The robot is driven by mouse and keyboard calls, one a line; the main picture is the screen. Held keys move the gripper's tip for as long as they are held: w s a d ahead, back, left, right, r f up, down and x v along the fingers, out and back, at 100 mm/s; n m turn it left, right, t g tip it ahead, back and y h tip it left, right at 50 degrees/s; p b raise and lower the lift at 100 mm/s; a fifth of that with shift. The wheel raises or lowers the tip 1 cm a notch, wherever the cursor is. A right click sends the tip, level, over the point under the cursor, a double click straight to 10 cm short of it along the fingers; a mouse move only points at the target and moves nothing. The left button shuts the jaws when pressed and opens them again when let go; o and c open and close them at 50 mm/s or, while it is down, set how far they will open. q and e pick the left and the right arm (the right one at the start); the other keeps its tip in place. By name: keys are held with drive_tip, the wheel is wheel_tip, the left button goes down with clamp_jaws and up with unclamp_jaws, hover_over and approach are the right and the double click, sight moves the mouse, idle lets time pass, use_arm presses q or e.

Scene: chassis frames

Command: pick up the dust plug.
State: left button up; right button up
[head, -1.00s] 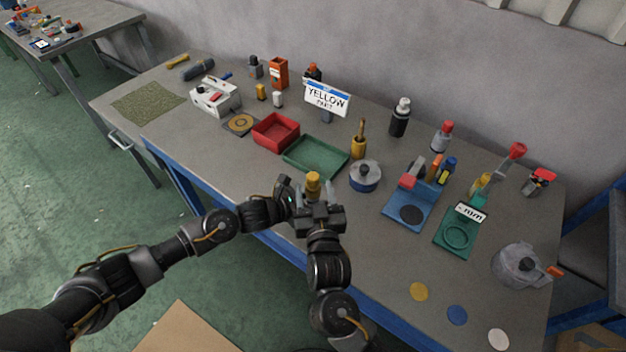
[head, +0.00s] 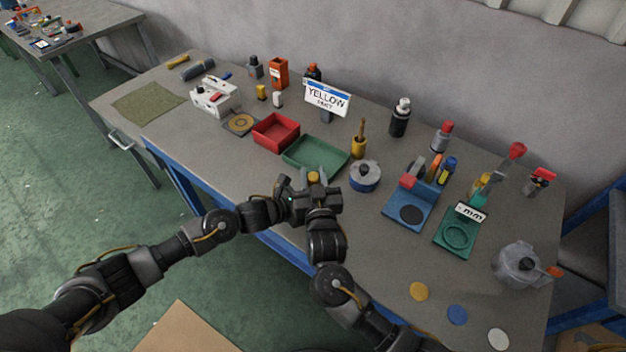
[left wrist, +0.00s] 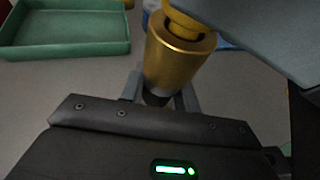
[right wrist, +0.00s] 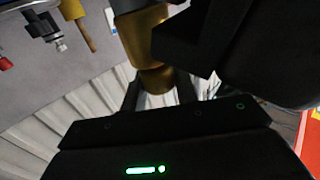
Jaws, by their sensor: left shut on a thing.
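A gold metal cylinder (left wrist: 178,58) with a yellow cap-like part (left wrist: 192,22) at its top is in the left wrist view. This yellow part looks like the dust plug; it shows in the head view (head: 314,178). My left gripper (left wrist: 160,95) is shut on the gold cylinder and holds it above the table's front edge. My right gripper (head: 315,184) is right at the yellow part, its fingers on either side in the head view. Gold surface also shows in the right wrist view (right wrist: 146,35). Whether the right fingers touch it is hidden.
A green tray (head: 300,165), a red bin (head: 275,132) and a grey round pot with a blue band (head: 365,177) stand just behind the grippers. A blue fixture (head: 398,222) and a green fixture (head: 448,246) are to the right.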

sight(313, 179)
drive_tip(key=c, duration=0.4)
drive_tip(key=shift+r, duration=0.1)
drive_tip(key=shift+r, duration=0.4)
drive_tip(key=shift+s+r, duration=0.25)
drive_tip(key=shift+r, duration=0.4)
drive_tip(key=shift+s+r, duration=0.2)
drive_tip(key=shift+r, duration=0.4)
drive_tip(key=s, duration=0.5)
drive_tip(key=s+d, duration=0.1)
drive_tip(key=s, duration=0.5)
drive_tip(key=s+d, duration=0.1)
drive_tip(key=s, duration=0.5)
drive_tip(key=shift+d, duration=0.2)
use_arm(q)
drive_tip(key=o, duration=1.2)
